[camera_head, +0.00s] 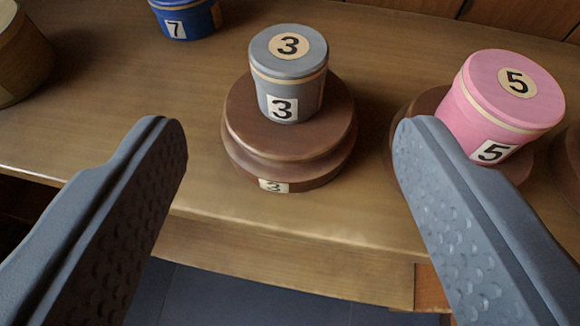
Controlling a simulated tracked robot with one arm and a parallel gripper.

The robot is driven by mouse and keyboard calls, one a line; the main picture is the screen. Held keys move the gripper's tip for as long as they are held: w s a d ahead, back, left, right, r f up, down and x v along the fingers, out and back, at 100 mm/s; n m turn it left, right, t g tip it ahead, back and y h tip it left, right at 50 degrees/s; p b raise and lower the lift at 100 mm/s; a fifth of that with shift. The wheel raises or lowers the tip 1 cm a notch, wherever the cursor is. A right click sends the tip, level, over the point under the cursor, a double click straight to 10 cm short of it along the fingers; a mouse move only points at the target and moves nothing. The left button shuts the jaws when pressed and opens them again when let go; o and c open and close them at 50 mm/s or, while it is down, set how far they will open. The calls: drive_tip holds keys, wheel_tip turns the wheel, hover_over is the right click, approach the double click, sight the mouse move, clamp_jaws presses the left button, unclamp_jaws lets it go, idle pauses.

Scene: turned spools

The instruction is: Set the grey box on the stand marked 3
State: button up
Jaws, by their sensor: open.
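The grey box (291,84) is a round lidded tub with a 3 on its lid and another on its side. It stands upright on top of a brown round stand (243,125), towards the stand's back. The stand has a label 3 on its front edge. My gripper (280,150) is open, with one finger at the left and one at the right of the picture. The stand and the grey box show between the fingers, and neither finger appears to touch them.
A pink tub (505,100) marked 5 sits on another brown stand (425,103) at the right, partly behind my right finger. A blue tub (187,17) marked 7 stands at the back left. A tan tub (18,55) is cut off at the left. The wooden shelf (110,95) is clear between them.

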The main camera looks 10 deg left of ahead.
drive_tip(key=shift+s+d+r, duration=0.1)
drive_tip(key=shift+s+r, duration=0.15)
drive_tip(key=shift+s, duration=0.3)
drive_tip(key=w+d+r+m+t+h, duration=0.1)
drive_tip(key=d+r+h, duration=0.1)
drive_tip(key=r, duration=1)
drive_tip(key=w+d+r+t+h, duration=0.1)
drive_tip(key=r, duration=1.1)
drive_tip(key=s+a+r, duration=0.1)
drive_tip(key=s+r, duration=0.4)
drive_tip(key=r, duration=0.3)
drive_tip(key=s+a+r, duration=0.2)
drive_tip(key=s+r, duration=0.3)
drive_tip(key=r, duration=0.3)
drive_tip(key=s+a+r+m, duration=0.1)
drive_tip(key=s+a+r, duration=0.1)
drive_tip(key=s+r, duration=0.4)
wheel_tip(320, 180, up, 3)
drive_tip(key=shift+f, duration=0.1)
